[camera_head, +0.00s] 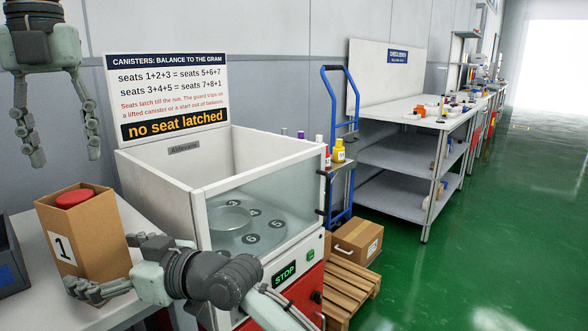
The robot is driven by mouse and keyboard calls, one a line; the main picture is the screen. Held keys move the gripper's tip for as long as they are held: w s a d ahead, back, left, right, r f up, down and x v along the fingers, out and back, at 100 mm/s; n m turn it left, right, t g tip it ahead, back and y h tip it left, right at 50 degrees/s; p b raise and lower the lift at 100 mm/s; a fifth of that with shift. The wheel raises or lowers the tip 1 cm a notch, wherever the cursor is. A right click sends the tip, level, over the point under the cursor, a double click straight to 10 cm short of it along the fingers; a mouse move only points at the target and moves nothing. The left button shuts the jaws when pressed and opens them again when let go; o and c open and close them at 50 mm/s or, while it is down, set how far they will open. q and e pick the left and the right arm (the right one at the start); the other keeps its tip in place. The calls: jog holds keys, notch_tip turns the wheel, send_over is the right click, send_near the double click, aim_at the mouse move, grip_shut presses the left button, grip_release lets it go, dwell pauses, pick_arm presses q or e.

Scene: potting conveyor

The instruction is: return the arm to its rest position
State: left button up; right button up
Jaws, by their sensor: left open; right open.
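My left gripper (62,135) hangs at the upper left with its fingers pointing down, open and empty, in front of the grey wall. My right gripper (103,265) is at the lower left, coming in from the right, with its fingers spread open. A red round-topped thing (75,198) shows in the box's open top.
A white machine (160,190) with a clear front and numbered seats stands behind my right arm. Its sign (170,97) reads "no seat latched". A grey bin (10,262) sits at the left edge of the table (130,215). A blue trolley (353,105), pallet (350,283) and workbench (400,108) stand right.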

pick_arm(q)
jog(key=f, duration=1.3)
jog(key=shift+s, duration=0.25)
jog(key=r, duration=1.1)
jog(key=shift+w, duration=0.25)
notch_tip(320, 180, up, 8)
jog(key=r+n, duration=0.1)
jog(key=n, duration=0.4)
jog(key=w+a+f+n, duration=0.1)
jog(key=a+f+n, duration=0.3)
jog(key=a+n, duration=0.2)
jog(key=shift+w+a+f, duration=0.2)
jog(key=shift+a+f, duration=0.05)
jog(key=shift+a, duration=0.5)
